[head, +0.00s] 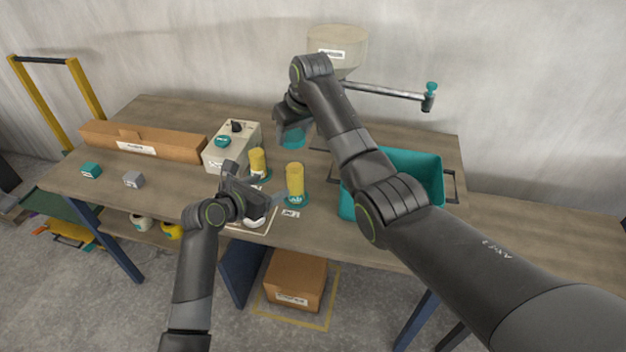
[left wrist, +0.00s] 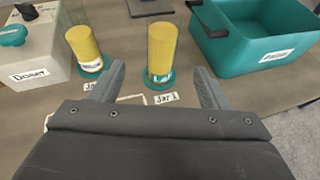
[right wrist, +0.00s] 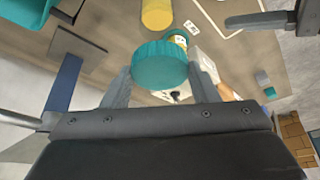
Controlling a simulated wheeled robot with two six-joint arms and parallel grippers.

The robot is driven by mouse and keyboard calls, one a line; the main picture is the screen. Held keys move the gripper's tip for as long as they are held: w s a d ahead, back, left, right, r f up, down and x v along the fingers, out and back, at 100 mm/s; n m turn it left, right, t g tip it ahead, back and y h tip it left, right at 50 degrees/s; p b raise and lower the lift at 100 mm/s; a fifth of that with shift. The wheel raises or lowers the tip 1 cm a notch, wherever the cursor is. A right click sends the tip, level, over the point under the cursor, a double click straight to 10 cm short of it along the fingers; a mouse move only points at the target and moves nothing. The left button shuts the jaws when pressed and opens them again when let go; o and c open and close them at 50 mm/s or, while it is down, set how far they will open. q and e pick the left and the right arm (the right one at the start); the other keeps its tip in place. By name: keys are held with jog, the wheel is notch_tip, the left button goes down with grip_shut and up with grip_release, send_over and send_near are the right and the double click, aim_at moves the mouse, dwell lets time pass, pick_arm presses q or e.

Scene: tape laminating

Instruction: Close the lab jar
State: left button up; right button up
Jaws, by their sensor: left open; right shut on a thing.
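Two yellow jars with teal bases stand open-topped or uncovered on the table. The nearer one, by the "Jar 1" tag, is the lab jar (head: 295,180); in the left wrist view the lab jar (left wrist: 162,50) appears between and beyond my fingers. The other jar (head: 257,161) stands to its left, by the doser. My left gripper (head: 262,190) is open and empty, left of the lab jar. My right gripper (head: 292,122) is shut on a round teal lid (right wrist: 158,66), held behind the jars in the head view. The lid partly hides one jar in the right wrist view.
The doser (head: 229,152) and a long brown box (head: 140,140) stand at the left. A teal bin (head: 425,170) is at the right, partly behind my right arm. A hopper (head: 338,45) is at the back. Small teal (head: 91,170) and grey (head: 133,180) blocks lie at the left.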

aim_at(289, 174)
jog(key=shift+w+d, duration=0.1)
jog(key=shift+w, duration=0.1)
jog(key=shift+s+a+r, duration=0.15)
jog(key=shift+s+a, duration=0.05)
jog(key=shift+s, duration=0.05)
jog(key=shift+w+d, duration=0.1)
pick_arm(q)
jog(key=shift+d+r+x, duration=0.1)
jog(key=shift+r+x, duration=0.05)
jog(key=shift+x, duration=1.85)
jog(key=shift+d+r+x, duration=0.1)
jog(key=shift+r+x, duration=0.1)
jog(key=shift+x, duration=1.8)
jog(key=shift+d+r+x, duration=0.1)
jog(key=shift+r+x, duration=0.05)
jog(key=shift+x, duration=1.85)
jog(key=shift+w, duration=0.15)
jog(key=c, duration=1.5)
pick_arm(e)
jog(key=shift+f, duration=2.55)
